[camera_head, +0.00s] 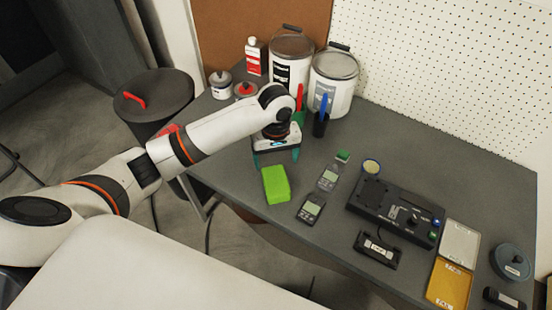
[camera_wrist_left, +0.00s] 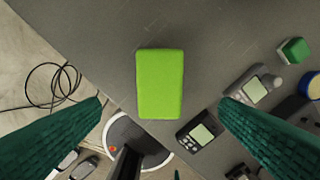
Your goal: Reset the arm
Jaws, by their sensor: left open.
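My left arm reaches in from the left in the head view. Its gripper (camera_head: 276,156) is over the table near the left edge, with green fingertips spread apart. In the left wrist view the two dark green fingers (camera_wrist_left: 160,110) are wide apart with nothing between them in their grip. A bright green block (camera_head: 276,184) lies on the grey table in front of the gripper. It also shows in the left wrist view (camera_wrist_left: 160,84), framed between the fingers and apart from them. My right gripper is not in view.
Two small meters (camera_head: 311,208) (camera_head: 327,180) lie right of the block. A black device (camera_head: 396,211), a yellow tray (camera_head: 450,285) and a round blue-grey container (camera_head: 511,262) are farther right. Paint cans (camera_head: 334,82) stand behind the gripper. A black bin (camera_head: 154,97) stands left of the table.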

